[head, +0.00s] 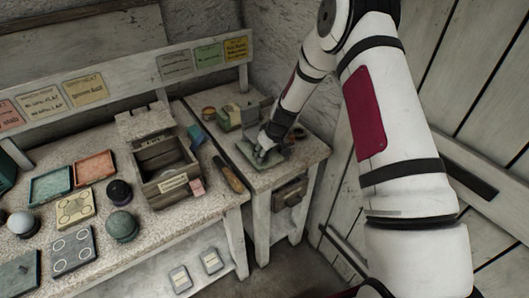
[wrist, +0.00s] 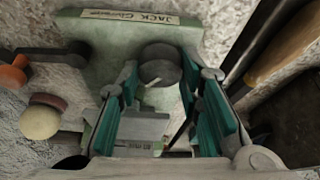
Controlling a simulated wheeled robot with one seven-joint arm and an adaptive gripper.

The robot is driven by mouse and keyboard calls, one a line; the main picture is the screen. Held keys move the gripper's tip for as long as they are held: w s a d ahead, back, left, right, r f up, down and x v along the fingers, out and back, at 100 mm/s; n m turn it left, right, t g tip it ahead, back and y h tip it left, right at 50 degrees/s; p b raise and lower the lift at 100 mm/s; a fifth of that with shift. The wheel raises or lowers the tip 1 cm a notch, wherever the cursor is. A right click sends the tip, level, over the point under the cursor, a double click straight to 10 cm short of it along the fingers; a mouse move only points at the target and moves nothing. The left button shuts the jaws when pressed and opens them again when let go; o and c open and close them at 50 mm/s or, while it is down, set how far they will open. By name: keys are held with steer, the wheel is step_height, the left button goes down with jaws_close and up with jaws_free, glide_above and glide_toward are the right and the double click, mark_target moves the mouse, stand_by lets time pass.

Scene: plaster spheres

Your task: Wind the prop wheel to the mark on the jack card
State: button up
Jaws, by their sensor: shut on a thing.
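A pale green jack base (wrist: 75,48) fills the middle of the wrist view and shows in the head view (head: 245,153) on the small side table. A label reading "JACK" (wrist: 130,18) and a second word I cannot read surely is at its far edge. A dark grey round wheel (wrist: 160,66) with a short pale line on its near side sits between my fingertips. My gripper (wrist: 160,72), with teal finger pads, is shut on this wheel; it also shows in the head view (head: 262,147). I cannot make out a mark on the card.
A wooden-handled tool (head: 228,175) lies by the gap between the tables. A wooden box (head: 165,178), trays and several spheres crowd the long bench. A plank wall is at right.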

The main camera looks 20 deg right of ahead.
steer(key=m+h, duration=0.1)
steer(key=m, duration=0.1)
steer(key=m+b, duration=0.1)
steer(key=m, duration=0.1)
steer(key=shift+w+a+h, duration=0.1)
steer(key=shift+a+h, duration=0.1)
steer(key=shift+h, duration=0.2)
steer(key=shift+m+h+b, duration=0.7)
steer(key=shift+m+b, duration=0.1)
steer(key=shift+m, duration=1.5)
steer(key=o, duration=0.9)
steer(key=shift+c, duration=0.2)
steer(key=shift+r, duration=0.1)
steer(key=v, duration=1.2)
